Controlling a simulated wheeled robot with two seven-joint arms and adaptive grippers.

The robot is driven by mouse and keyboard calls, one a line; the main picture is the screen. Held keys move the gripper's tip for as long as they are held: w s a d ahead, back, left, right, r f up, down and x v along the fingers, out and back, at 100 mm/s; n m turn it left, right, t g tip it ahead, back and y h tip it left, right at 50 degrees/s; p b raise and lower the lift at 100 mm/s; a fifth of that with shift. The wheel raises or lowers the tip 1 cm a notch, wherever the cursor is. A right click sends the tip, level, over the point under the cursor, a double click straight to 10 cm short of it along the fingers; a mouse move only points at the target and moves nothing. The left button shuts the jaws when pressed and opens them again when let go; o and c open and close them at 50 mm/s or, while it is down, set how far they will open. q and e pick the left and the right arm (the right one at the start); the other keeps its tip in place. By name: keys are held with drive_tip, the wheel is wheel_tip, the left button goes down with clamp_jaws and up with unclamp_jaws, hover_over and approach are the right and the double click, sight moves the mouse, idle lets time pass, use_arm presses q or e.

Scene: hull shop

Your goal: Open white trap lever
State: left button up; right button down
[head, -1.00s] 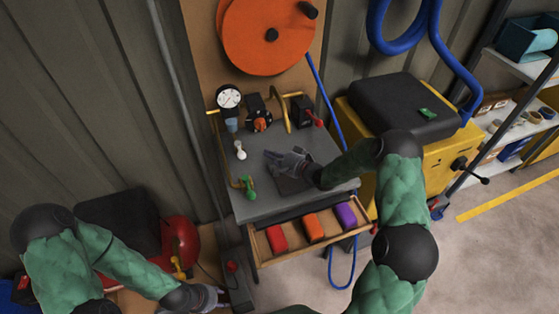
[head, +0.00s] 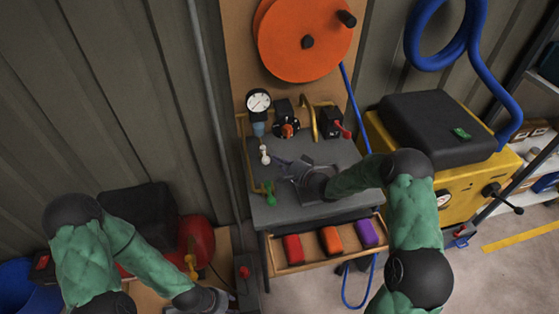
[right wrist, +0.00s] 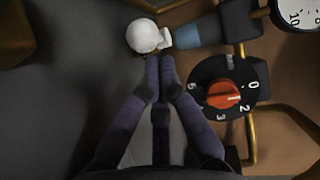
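The white trap lever shows as a small white ball on a short white stem (head: 265,157), beside the pipework at the back left of the grey bench top. In the right wrist view the white ball (right wrist: 142,36) is close, joined to a blue-grey cylinder (right wrist: 198,33). My right gripper (head: 284,163) is over the bench top, pointing left at the lever. Its fingertips (right wrist: 160,66) are together, with nothing seen between them, just below the ball and stem; I cannot tell whether they touch. My left gripper (head: 212,300) is low at the bottom edge, away from the bench; its fingers are unclear.
A pressure gauge (head: 258,102), a black dial with an orange knob (right wrist: 225,98) and a red-handled valve (head: 335,124) stand behind. A green valve (head: 269,194) is at the bench's front left. The open drawer (head: 283,268) holds red, orange and purple blocks.

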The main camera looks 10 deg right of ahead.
drive_tip(key=shift+s+a+p, duration=0.35)
drive_tip(key=shift+a, duration=0.35)
drive_tip(key=shift+s+a, duration=0.15)
drive_tip(key=shift+a, duration=0.35)
drive_tip(key=shift+s+a+p, duration=0.1)
drive_tip(key=shift+a+p, duration=0.3)
drive_tip(key=shift+a, duration=0.7)
